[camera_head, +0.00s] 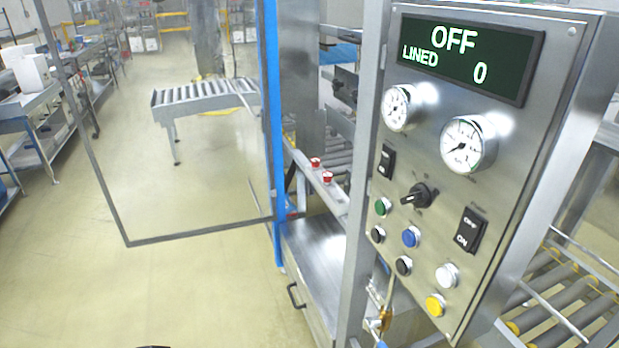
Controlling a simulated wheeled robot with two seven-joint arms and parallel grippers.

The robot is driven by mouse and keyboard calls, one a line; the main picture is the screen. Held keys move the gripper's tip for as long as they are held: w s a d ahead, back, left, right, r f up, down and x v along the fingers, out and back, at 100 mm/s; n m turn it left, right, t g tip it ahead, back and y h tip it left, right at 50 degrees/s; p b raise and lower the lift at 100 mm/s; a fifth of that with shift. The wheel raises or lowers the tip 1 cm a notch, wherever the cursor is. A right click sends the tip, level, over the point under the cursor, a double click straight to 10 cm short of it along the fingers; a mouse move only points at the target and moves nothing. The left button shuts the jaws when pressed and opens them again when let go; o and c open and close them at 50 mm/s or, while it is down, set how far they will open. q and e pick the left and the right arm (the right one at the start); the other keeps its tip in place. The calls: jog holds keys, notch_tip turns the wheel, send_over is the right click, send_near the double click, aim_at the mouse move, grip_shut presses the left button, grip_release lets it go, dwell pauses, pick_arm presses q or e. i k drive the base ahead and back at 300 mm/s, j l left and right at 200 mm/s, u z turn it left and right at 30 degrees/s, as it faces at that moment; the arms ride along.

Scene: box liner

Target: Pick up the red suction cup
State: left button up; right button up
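Neither of my grippers can be made out. A thin dark sliver shows at the bottom edge, too little to identify.
The control panel (440,190) stands close on the right, its display reading OFF, LINED, 0. A framed transparent door (170,239) stands open at left. A metal surface (322,254) lies below the ledge. A roller conveyor (205,97) stands behind. Floor at lower left is clear.

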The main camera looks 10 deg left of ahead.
aim_at(327, 175)
jog(key=j+z, duration=0.1)
jog(key=j, duration=0.4)
jog(key=i+j, duration=0.3)
jog(key=i+j+z, duration=0.1)
jog(key=i+j, duration=0.45)
jog(key=j, duration=0.25)
jog(key=i+j+z, duration=0.1)
jog(key=i+j, duration=0.2)
jog(key=i+j+z, duration=0.1)
jog(key=i+j, duration=0.15)
jog(key=j, duration=0.2)
jog(key=i+j, duration=0.25)
jog(key=j, duration=0.2)
